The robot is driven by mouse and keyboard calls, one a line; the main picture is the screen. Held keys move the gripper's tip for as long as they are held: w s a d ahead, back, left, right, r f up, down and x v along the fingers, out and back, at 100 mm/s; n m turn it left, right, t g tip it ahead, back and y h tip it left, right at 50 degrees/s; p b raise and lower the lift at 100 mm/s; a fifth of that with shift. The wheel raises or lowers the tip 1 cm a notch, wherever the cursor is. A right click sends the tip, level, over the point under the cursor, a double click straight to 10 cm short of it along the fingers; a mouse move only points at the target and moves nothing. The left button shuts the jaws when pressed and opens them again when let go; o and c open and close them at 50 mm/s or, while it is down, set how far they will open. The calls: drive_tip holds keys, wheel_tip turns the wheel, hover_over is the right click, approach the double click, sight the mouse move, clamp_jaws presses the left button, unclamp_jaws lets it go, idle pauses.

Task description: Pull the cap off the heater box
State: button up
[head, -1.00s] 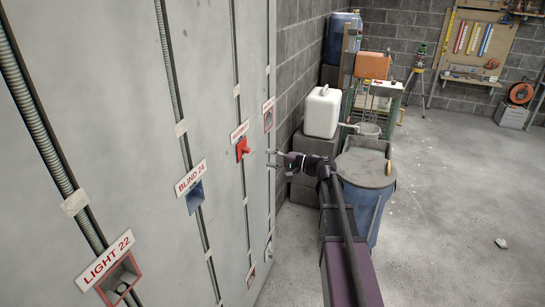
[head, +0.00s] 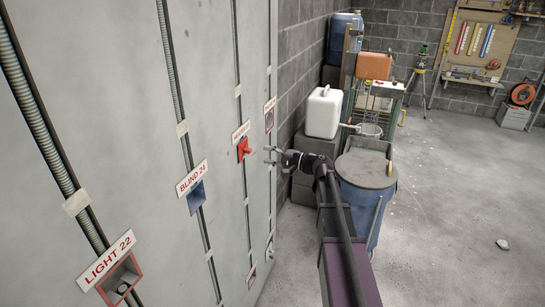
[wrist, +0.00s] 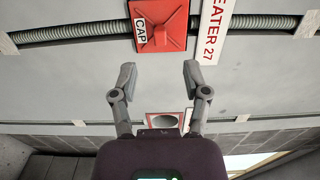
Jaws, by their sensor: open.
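The red cap (head: 243,149) covers the heater box on the grey wall panel, under a small label. In the wrist view the cap (wrist: 163,32) is a red square plate with a raised middle and a white "CAP" tag, at the top. The heater label (wrist: 215,30) beside it reads "EATER 27", cut off by the frame edge. The box behind the cap is hidden. My gripper (head: 268,155) is open and empty, just right of the cap in the head view and apart from it. In the wrist view its two fingers (wrist: 160,75) point toward the cap.
The blue "BLIND 24" box (head: 196,196) and red-framed "LIGHT 22" box (head: 122,279) are on the same wall, to the left. Another framed box (head: 269,120) is near the wall's edge. A lidded blue bin (head: 366,190) stands beside my arm. Floor at right is mostly clear.

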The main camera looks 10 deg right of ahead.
sight(251, 151)
drive_tip(key=shift+x, duration=3.55)
clamp_jaws()
drive_tip(key=shift+v, duration=1.1)
drive_tip(key=shift+s+d, duration=0.25)
drive_tip(key=shift+s+d, duration=0.4)
drive_tip(key=shift+d, duration=0.15)
drive_tip(key=shift+s+d, duration=0.4)
drive_tip(key=shift+d, duration=0.2)
drive_tip(key=shift+s+d, duration=0.2)
drive_tip(key=shift+d, duration=0.05)
